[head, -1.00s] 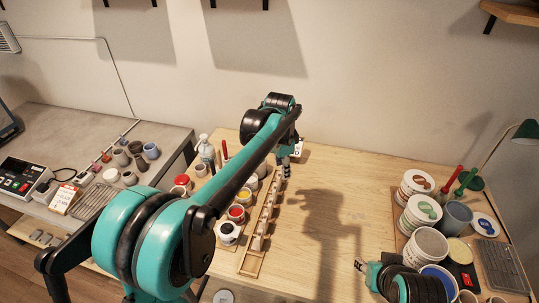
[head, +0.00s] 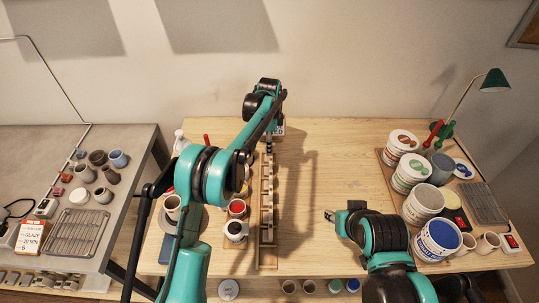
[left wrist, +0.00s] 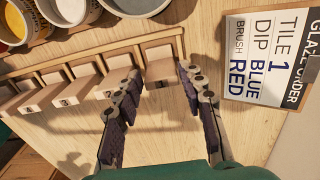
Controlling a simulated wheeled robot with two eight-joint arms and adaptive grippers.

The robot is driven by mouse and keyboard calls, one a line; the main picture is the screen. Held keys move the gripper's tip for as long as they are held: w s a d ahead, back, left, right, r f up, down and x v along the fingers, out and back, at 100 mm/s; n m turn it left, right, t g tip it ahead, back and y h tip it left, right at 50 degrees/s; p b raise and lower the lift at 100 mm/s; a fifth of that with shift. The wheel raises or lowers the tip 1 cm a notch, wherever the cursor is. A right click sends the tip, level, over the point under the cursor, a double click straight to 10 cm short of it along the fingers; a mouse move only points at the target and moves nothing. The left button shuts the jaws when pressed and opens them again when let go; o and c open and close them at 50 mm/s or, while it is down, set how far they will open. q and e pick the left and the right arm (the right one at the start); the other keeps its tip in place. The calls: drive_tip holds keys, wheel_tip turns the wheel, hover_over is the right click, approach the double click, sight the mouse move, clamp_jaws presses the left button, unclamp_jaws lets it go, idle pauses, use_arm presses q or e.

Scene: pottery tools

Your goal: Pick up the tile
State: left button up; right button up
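A wooden rack (head: 268,261) runs lengthwise on the table and holds a row of pale tiles (head: 267,200). My left gripper (left wrist: 158,74) is open over the end of the rack. Its fingers are spread on either side of the end tile (left wrist: 159,52), and nothing is gripped. In the head view the left gripper (head: 270,150) is at the rack's far end. My right gripper (head: 329,215) is over the table, right of the rack; its opening is unclear.
An order card (left wrist: 268,55) reads "TILE 1 DIP BLUE BRUSH RED". Glaze cups (head: 236,208) stand left of the rack. The table between rack and tubs is mostly clear.

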use_arm(q)
drive_tip(key=f, duration=0.3)
drive_tip(key=shift+w+d+f+b, duration=0.1)
drive_tip(key=shift+d+f+b, duration=0.1)
drive_tip(key=shift+f+b, duration=0.1)
drive_tip(key=shift+r, duration=0.1)
drive_tip(key=c, duration=0.8)
drive_tip(key=shift+r, duration=0.15)
